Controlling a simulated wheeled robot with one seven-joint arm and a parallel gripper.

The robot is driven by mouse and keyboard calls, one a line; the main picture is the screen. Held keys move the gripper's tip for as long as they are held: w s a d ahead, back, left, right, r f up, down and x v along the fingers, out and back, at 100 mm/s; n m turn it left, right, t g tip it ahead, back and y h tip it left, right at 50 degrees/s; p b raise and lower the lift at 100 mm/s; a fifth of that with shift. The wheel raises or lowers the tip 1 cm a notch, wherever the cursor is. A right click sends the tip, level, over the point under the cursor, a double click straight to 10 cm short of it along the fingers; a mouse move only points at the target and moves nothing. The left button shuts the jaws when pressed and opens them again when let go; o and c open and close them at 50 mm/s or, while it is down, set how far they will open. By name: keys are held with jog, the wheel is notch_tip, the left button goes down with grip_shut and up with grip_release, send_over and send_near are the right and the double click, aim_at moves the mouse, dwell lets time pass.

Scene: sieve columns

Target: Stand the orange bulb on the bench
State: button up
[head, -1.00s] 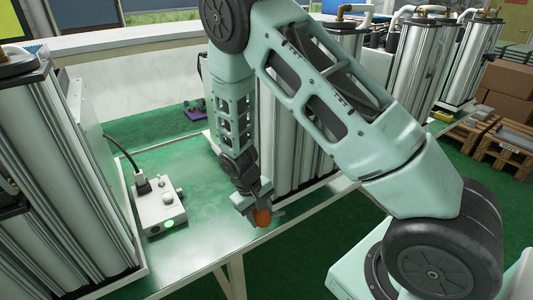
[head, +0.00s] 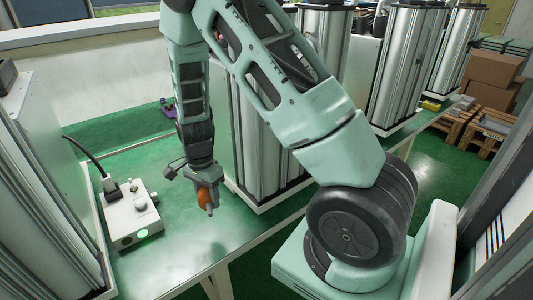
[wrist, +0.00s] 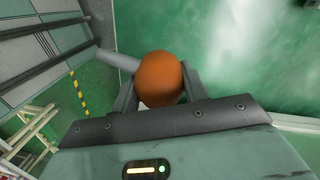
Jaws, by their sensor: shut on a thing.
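The orange bulb (head: 205,196) is between the fingers of my gripper (head: 208,202) in the head view. The gripper is shut on it, over the green bench (head: 190,245) near its front edge. In the wrist view the bulb (wrist: 160,79) fills the space between the two grey fingers (wrist: 160,92), and its lower end is hidden. I cannot tell whether the bulb touches the bench.
A white control box (head: 131,218) with a black cable and a lit green button stands left of the gripper. A silver column (head: 262,150) stands close behind and right. Another column (head: 45,190) is at the left. Bench between box and gripper is clear.

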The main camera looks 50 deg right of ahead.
aim_at(216, 222)
jog(key=m, duration=0.2)
jog(key=m+b, duration=0.1)
jog(key=m, duration=0.1)
jog(key=m+b, duration=0.1)
jog(key=m, duration=0.1)
jog(key=shift+w+d+f+m+t, duration=0.25)
jog(key=shift+d+f+m+t, duration=0.05)
jog(key=shift+d+t, duration=0.1)
jog(key=m, duration=0.3)
jog(key=m+b, duration=0.1)
jog(key=shift+w+d+r, duration=0.1)
jog(key=shift+w+d, duration=0.1)
jog(key=shift+d, duration=0.1)
jog(key=m, duration=0.1)
jog(key=m+b, duration=0.1)
jog(key=m, duration=0.1)
jog(key=shift+w+d+h, duration=0.1)
jog(key=shift+d+h, duration=0.2)
notch_tip(216, 222, down, 10)
jog(key=shift+r+b, duration=0.2)
jog(key=shift+b, duration=0.4)
jog(key=shift+f, duration=0.1)
jog(key=o, duration=1.1)
